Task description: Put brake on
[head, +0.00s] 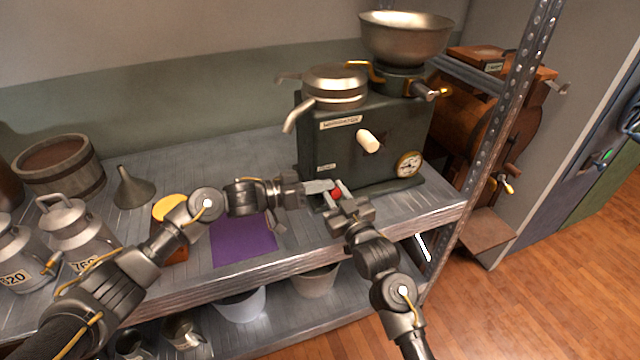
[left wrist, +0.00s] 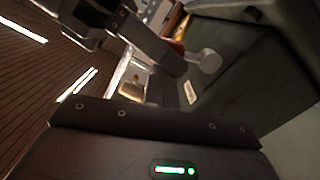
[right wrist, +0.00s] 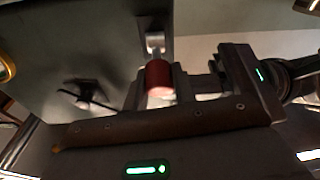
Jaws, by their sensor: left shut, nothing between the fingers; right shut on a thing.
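A dark green machine (head: 343,150) stands on the metal shelf, with a cream knob (head: 370,140) on its front. A small red handle (head: 336,193) sits low at its front left. In the right wrist view the red handle (right wrist: 158,78) hangs on a short metal stem beside the green housing. My right gripper (head: 340,196) is shut on the red handle; the fingers partly hide it. My left gripper (head: 318,187) is shut and empty, just left of the handle and close to the right gripper. In the left wrist view the red part (left wrist: 178,48) is mostly hidden.
A metal bowl (head: 405,40) and spouts sit on top of the machine. A purple cloth (head: 240,238), funnel (head: 133,188), wooden tub (head: 60,165) and milk cans (head: 75,230) stand left. A perforated post (head: 500,110) rises at right. Buckets (head: 242,303) sit below.

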